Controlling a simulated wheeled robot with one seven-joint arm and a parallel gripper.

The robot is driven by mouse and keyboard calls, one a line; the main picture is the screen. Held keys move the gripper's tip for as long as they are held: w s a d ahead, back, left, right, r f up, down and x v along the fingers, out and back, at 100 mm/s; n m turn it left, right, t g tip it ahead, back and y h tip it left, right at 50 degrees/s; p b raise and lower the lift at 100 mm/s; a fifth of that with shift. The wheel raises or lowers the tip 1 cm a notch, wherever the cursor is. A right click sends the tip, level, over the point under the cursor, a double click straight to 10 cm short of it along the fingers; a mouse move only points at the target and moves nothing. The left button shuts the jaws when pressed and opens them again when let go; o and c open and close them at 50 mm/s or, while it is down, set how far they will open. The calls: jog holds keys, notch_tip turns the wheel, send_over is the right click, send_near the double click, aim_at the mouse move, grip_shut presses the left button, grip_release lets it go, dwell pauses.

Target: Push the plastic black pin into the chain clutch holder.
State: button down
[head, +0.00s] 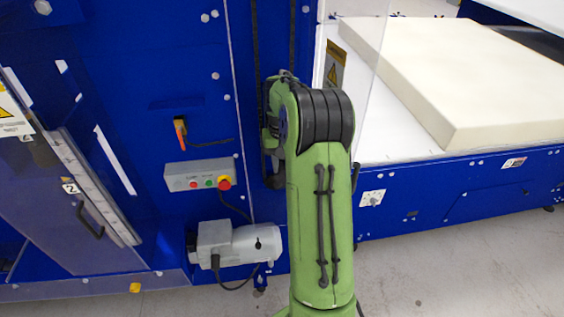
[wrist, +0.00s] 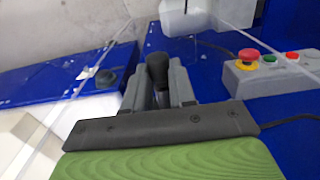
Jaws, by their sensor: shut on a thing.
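My gripper (wrist: 157,88) is in the wrist view, with its two grey fingers closed around a black pin (wrist: 157,66). The pin's rounded dark end sticks out beyond the fingers, and a paler strip shows between the fingers below it. In the head view my green arm stands in front of the blue machine and hides the gripper and pin. I cannot clearly identify the chain clutch holder in either view.
A control box (head: 199,175) with a red emergency button and a grey motor (head: 238,243) are on the blue machine left of my arm. An orange handle (head: 180,131) is above. A cream foam block (head: 460,80) lies right, behind a clear panel.

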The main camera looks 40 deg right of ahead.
jog(key=shift+w+d+r, duration=0.1)
jog(key=shift+w, duration=0.05)
jog(key=c, duration=0.8)
grip_release()
jog(key=shift+c, duration=0.2)
jog(key=shift+s+a+b, duration=0.4)
jog(key=shift+s+b, duration=0.15)
jog(key=shift+s, duration=0.05)
jog(key=shift+s+a+b, duration=0.35)
jog(key=shift+s+b, duration=0.15)
jog(key=shift+s, duration=0.05)
jog(key=shift+s+a+b, duration=0.5)
jog(key=shift+s, duration=0.2)
jog(key=shift+s+a+b, duration=0.45)
jog(key=shift+s, duration=0.2)
notch_tip(320, 180, up, 16)
jog(key=p, duration=0.3)
jog(key=shift+f, duration=0.2)
